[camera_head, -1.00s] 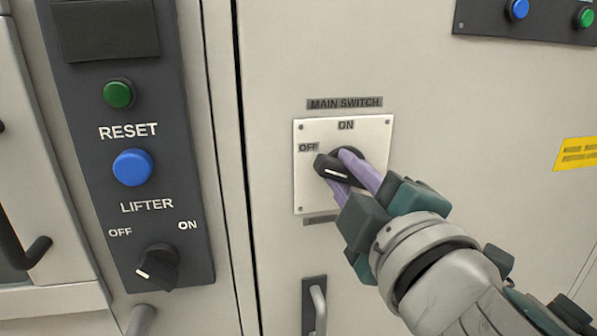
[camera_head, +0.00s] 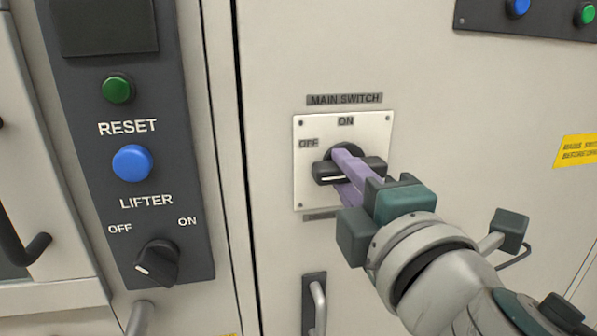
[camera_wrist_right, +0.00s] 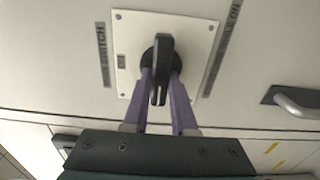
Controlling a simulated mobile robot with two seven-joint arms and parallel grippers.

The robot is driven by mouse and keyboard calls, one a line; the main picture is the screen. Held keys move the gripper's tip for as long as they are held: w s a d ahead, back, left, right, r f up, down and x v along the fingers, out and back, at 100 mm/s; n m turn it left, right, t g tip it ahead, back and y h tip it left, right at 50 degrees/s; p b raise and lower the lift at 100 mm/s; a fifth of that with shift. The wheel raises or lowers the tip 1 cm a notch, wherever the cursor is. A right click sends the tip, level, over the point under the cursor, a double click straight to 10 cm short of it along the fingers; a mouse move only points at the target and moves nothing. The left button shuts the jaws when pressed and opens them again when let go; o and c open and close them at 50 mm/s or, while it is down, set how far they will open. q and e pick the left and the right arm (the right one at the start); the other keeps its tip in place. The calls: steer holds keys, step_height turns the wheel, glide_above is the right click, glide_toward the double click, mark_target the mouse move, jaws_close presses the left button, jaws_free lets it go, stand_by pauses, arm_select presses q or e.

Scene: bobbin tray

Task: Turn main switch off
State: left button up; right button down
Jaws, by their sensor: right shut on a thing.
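The main switch has a white square plate (camera_head: 308,190) with ON at its top and OFF at its left. Its black knob (camera_head: 326,172) lies about level across the plate, with its white mark on the left end, a little below the OFF label (camera_head: 308,143). My right gripper (camera_head: 342,165) is shut on the knob with its purple fingers. The right wrist view shows one finger on either side of the black knob (camera_wrist_right: 161,60). The gripper hides part of the plate's lower right. My left gripper is not in view.
A dark panel to the left carries a green RESET button (camera_head: 118,90), a blue button (camera_head: 132,163) and a black LIFTER knob (camera_head: 157,263). A door handle (camera_head: 318,305) stands below the main switch. A yellow label (camera_head: 577,151) is at the right.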

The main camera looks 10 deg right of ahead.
steer(key=c, duration=0.7)
jaws_free()
steer(key=s+b, duration=0.2)
steer(key=s, duration=0.8)
steer(key=shift+d, duration=0.15)
steer(key=shift+d, duration=0.1)
